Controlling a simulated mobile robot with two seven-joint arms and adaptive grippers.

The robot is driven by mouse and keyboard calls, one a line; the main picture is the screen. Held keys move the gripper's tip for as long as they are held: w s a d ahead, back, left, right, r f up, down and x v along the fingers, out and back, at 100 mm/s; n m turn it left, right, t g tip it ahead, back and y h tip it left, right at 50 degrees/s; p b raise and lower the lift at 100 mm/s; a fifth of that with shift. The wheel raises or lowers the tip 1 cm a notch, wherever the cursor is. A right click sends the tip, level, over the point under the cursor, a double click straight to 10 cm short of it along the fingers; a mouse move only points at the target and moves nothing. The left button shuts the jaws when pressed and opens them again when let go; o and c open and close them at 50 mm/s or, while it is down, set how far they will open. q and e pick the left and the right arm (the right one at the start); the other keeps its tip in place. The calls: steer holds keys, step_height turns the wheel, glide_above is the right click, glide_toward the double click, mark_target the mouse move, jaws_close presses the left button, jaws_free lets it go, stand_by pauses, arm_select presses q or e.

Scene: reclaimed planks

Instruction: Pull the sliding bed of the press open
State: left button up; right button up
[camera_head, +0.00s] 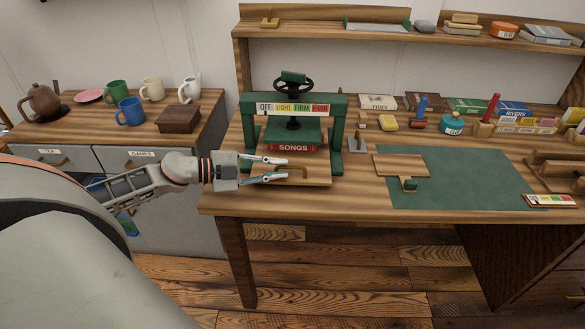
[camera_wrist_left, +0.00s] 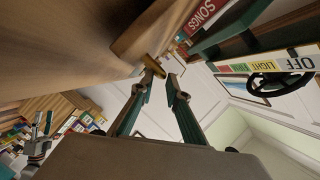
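The press (camera_head: 340,125) is a green frame with a dark handwheel on top, standing on the plank workbench. Its wooden bed (camera_head: 312,181) lies at its foot and juts out toward me, with a curved brass handle (camera_head: 303,168) at the front. A red book marked SONGS (camera_head: 293,148) lies under the green platen. My left gripper (camera_head: 285,168) is open at the handle, one finger on each side in the picture. In the left wrist view the brass handle (camera_wrist_left: 156,68) shows at the parted fingertips (camera_wrist_left: 161,77); contact is unclear. My right gripper (camera_wrist_left: 42,122) shows small, fingers apart.
A green mat (camera_head: 450,180) covers the bench to the right, with a wooden board (camera_head: 400,164) on its left edge. Books and small tools line the back. A side cabinet (camera_head: 80,130) with mugs stands at left. The floor before the bench is clear.

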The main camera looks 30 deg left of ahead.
mark_target(286, 168)
arm_select(q)
steer(key=shift+x, duration=2.05)
jaws_close()
